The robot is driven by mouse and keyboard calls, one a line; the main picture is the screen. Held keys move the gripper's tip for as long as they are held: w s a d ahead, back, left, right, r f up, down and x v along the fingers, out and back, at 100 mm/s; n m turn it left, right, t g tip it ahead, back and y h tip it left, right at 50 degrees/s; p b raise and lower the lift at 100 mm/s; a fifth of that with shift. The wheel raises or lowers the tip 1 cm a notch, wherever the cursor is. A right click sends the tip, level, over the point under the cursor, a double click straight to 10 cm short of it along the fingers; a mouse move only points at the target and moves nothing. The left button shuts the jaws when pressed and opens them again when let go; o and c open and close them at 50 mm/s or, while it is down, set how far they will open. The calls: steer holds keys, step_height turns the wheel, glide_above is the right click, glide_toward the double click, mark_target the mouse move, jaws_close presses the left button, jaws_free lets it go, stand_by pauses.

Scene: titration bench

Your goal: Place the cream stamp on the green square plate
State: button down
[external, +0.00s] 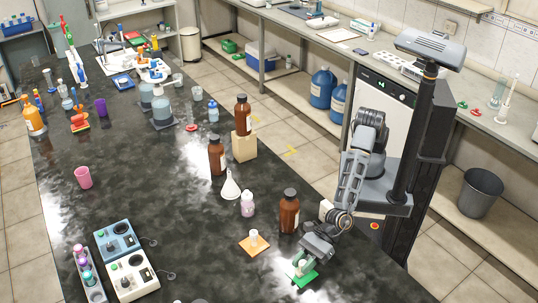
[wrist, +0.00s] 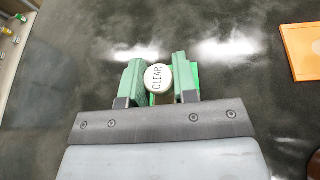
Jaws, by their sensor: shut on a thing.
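The cream stamp (wrist: 159,78) is between the two green-padded fingers of my gripper (wrist: 159,84) in the wrist view. Its round pale top reads "CLEAR". My gripper is shut on it. In the external view my gripper (external: 303,268) is low over the green square plate (external: 302,278) at the front of the dark bench. A strip of the plate (wrist: 196,73) shows beside the right finger in the wrist view. The fingers and stamp hide most of the plate there. I cannot tell whether the stamp's foot touches the plate.
An orange square plate (external: 254,245) with a pale stamp-like piece (external: 253,236) on it is to the left. A brown bottle (external: 289,212) stands close behind my gripper. A small pink-white bottle (external: 247,204) and a white funnel (external: 230,186) are farther back. The bench left of the orange plate is clear.

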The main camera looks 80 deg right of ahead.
steer(key=shift+f, duration=0.15)
steer(key=c, duration=0.9)
jaws_free()
steer(key=shift+r, duration=0.25)
steer(key=shift+s+d, duration=0.25)
steer(key=b+v, duration=0.1)
steer(key=v, duration=1)
steer(key=shift+d+r, duration=0.1)
steer(key=shift+r, duration=0.05)
